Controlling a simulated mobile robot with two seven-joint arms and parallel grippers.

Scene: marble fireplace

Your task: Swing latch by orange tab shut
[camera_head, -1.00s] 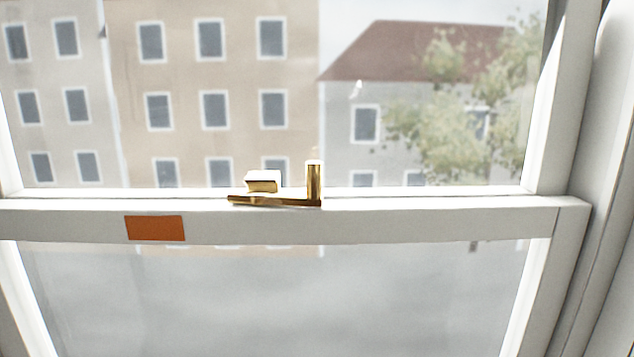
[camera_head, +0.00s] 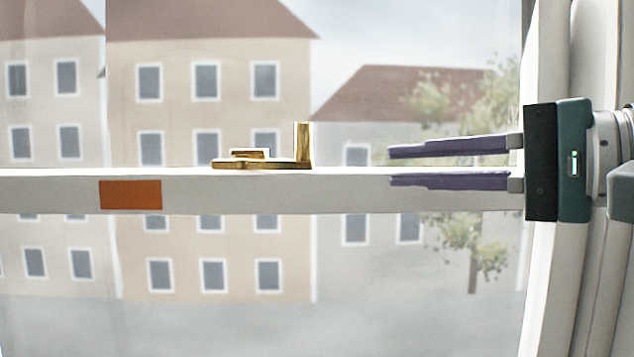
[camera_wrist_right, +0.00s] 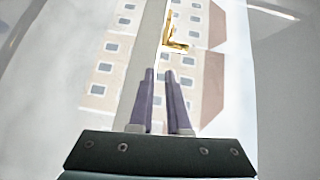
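A brass latch (camera_head: 262,162) sits on top of the white window rail (camera_head: 250,192). Its flat arm lies along the rail pointing left, and its upright post stands at the right end. A brass block lies just behind the arm. The orange tab (camera_head: 130,195) is on the rail's front face, left of the latch. My right gripper (camera_head: 390,166) comes in from the right, fingers open and empty, pointing left at rail height, apart from the latch. In the right wrist view the latch (camera_wrist_right: 174,45) lies ahead of the open fingers (camera_wrist_right: 159,75). My left gripper is not in view.
The white window frame (camera_head: 550,60) stands upright at the right, behind my right gripper. Glass panes fill the space above and below the rail, with buildings and a tree outside. The rail is clear between the latch and my fingers.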

